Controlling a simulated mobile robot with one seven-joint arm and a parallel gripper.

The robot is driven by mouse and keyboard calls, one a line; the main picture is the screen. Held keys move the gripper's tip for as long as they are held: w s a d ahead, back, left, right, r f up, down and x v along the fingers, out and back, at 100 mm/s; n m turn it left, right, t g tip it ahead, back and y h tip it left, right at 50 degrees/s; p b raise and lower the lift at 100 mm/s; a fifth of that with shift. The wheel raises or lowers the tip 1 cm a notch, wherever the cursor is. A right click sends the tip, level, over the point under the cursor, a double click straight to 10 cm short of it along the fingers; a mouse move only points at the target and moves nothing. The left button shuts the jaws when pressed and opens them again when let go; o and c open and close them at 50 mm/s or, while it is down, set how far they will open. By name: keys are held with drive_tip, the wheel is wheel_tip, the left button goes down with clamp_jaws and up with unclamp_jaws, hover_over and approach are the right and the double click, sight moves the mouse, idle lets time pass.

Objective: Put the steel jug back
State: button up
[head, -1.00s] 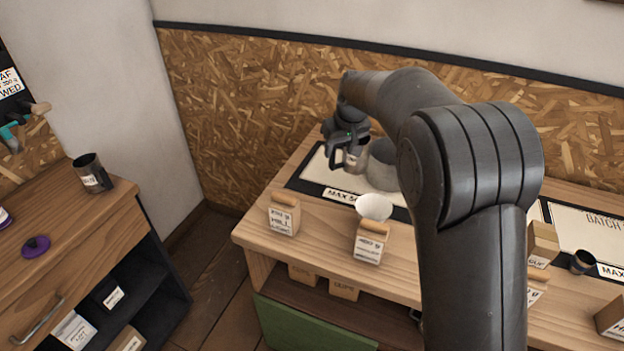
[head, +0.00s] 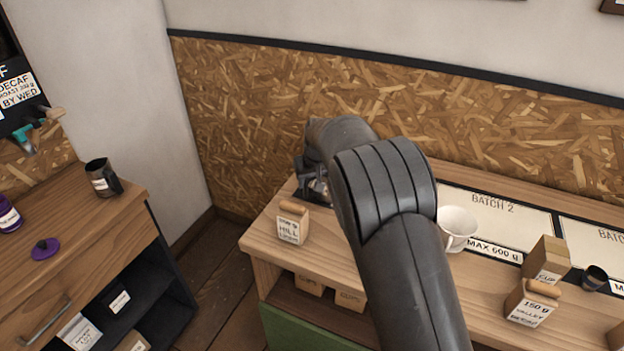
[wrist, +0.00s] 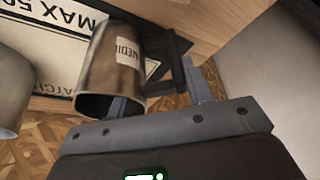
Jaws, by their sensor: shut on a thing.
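The steel jug (wrist: 112,65), brownish grey with a pale label reading "MEDI…" and a black handle, fills the upper middle of the wrist view. My gripper (wrist: 158,94) is shut on it at the handle side. In the wrist view the jug is over the edge of a white board (wrist: 52,55) marked "MAX 50…"; I cannot tell if it touches. In the head view my gripper (head: 316,188) is at the left end of the workbench (head: 268,238), and my arm hides most of the jug.
A grey vessel (wrist: 10,95) is left of the jug. A white cup (head: 458,228) stands farther right. A dark mug (head: 102,177) and purple lid (head: 45,249) are on the left cabinet (head: 95,235).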

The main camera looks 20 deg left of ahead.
drive_tip(key=o, duration=1.3)
drive_tip(key=shift+c, duration=0.2)
drive_tip(key=v, duration=1.1)
drive_tip(key=s+d+r+m+t, duration=0.15)
drive_tip(key=s+d+r, duration=0.35)
drive_tip(key=d, duration=0.9)
drive_tip(key=s+d+r+m, duration=0.3)
drive_tip(key=d+r, duration=0.4)
drive_tip(key=d, duration=0.6)
drive_tip(key=s+d+f+m+h, duration=0.1)
drive_tip(key=s+d+f+m, duration=0.1)
drive_tip(key=s+d, duration=0.7)
drive_tip(key=s+d+f+m+t+h, duration=0.1)
drive_tip(key=s+d+f+m, duration=0.1)
drive_tip(key=s+d, duration=0.6)
drive_tip(key=s+f, duration=0.1)
drive_tip(key=s, duration=0.4)
drive_tip(key=shift+s+d+h, duration=0.25)
drive_tip(key=shift+d+h, duration=0.15)
